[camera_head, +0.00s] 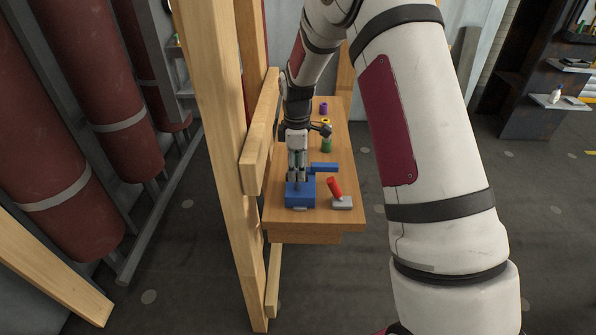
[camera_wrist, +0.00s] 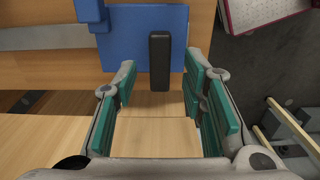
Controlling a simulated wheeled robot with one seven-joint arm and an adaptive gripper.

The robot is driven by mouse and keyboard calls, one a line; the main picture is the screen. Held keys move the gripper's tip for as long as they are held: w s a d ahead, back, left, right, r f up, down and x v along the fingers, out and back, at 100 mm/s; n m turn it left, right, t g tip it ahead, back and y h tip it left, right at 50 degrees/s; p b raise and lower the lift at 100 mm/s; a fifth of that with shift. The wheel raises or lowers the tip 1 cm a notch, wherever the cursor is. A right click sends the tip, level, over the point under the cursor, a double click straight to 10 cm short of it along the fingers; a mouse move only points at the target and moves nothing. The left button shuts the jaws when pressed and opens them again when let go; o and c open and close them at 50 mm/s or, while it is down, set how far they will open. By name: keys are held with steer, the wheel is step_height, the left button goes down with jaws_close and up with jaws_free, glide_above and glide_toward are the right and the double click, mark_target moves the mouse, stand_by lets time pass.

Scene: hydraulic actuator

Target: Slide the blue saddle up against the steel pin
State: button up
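The blue saddle (camera_head: 301,192) is a blue block near the front end of the wooden bench. In the wrist view the blue saddle (camera_wrist: 130,38) lies across the top, with a dark upright bar (camera_wrist: 159,62) on it. A grey metal strip (camera_wrist: 45,37) runs into its left side. My gripper (camera_head: 297,177) points down just above the saddle. In the wrist view my gripper (camera_wrist: 158,88) is open, its green pads on either side of the dark bar with visible gaps. I cannot make out the steel pin for certain.
A blue arm-like piece (camera_head: 323,167) and a tilted red handle (camera_head: 335,188) on a grey base stand close right of the saddle. Green (camera_head: 326,146), yellow (camera_head: 326,122) and purple (camera_head: 323,108) pieces stand farther back. A wooden post (camera_head: 217,150) rises left of the bench (camera_head: 335,220).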

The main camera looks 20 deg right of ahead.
steer(key=shift+f, duration=1)
jaws_close()
steer(key=w+d+b, duration=0.3)
steer(key=w+b, duration=0.2)
steer(key=w, duration=0.2)
steer(key=w+d+b, duration=0.3)
steer(key=w+b, duration=0.2)
steer(key=w, duration=0.2)
steer(key=shift+w+d+b, duration=0.2)
steer(key=shift+w+b, duration=0.1)
steer(key=shift+b, duration=0.1)
jaws_free()
steer(key=shift+w, duration=0.1)
